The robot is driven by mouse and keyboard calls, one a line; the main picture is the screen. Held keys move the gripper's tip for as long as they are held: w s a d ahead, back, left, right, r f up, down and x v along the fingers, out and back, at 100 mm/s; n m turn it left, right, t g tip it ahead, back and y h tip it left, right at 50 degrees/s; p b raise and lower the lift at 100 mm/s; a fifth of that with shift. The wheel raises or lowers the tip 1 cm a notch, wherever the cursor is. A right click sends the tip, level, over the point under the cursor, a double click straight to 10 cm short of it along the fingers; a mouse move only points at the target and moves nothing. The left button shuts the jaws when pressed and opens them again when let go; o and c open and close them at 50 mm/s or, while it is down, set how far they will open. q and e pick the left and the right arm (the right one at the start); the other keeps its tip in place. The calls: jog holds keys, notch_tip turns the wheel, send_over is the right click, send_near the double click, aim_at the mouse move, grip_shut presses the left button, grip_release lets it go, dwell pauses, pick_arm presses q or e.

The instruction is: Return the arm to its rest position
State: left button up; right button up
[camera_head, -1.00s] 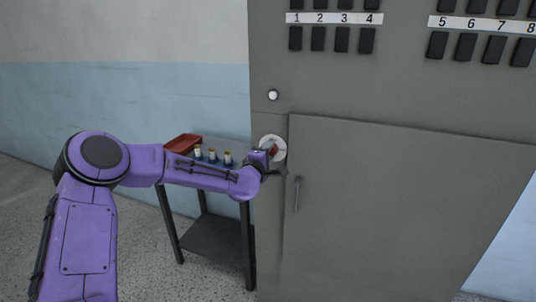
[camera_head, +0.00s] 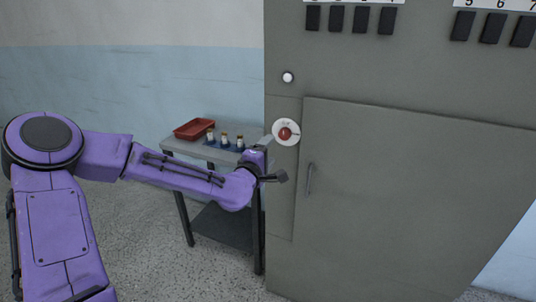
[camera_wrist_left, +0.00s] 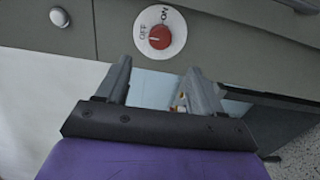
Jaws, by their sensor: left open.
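My left arm is purple and comes in from the left in the head view. My left gripper (camera_head: 277,170) is in front of the grey cabinet's left edge, below the red rotary knob (camera_head: 286,133) on its white round plate. In the left wrist view the gripper (camera_wrist_left: 157,80) is open, with nothing between its fingers. There the red knob (camera_wrist_left: 159,37) is beyond the fingertips and apart from them, on a dial marked OFF and ON. My right gripper is in neither view.
The grey cabinet (camera_head: 400,190) with a door handle (camera_head: 309,180) fills the right. A small table (camera_head: 178,146) behind my arm carries a red tray (camera_head: 194,129) and several small bottles (camera_head: 225,141). A white round button (camera_head: 288,77) is above the knob. Floor is open at left.

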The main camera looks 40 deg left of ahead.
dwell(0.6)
pick_arm(q)
jog(key=s+d+f+m+g, duration=0.2)
jog(key=s+f+m, duration=0.15)
jog(key=f, duration=0.45)
jog(key=s+d+f+m+g, duration=0.2)
jog(key=s+f+g, duration=0.15)
jog(key=f, duration=0.35)
jog(key=s+d+f+m+g, duration=0.1)
jog(key=s+d+f+m, duration=0.2)
jog(key=f, duration=0.5)
jog(key=s+d+f+m+g, duration=0.1)
jog(key=s+f+g, duration=0.1)
jog(key=s+f, duration=0.4)
jog(key=s+d+f+m+g, duration=0.1)
jog(key=s+f+m+g, duration=0.1)
jog(key=s+f, duration=0.4)
jog(key=s+d+f+m+g+h, duration=0.1)
jog(key=s+f, duration=0.5)
jog(key=s, duration=0.8)
jog(key=m+g, duration=0.1)
jog(key=g, duration=0.1)
jog(key=shift+s+f+g, duration=0.15)
jog(key=shift+s+g, duration=0.2)
jog(key=shift+m, duration=0.25)
jog(key=c, duration=0.6)
jog(key=shift+o, duration=0.2)
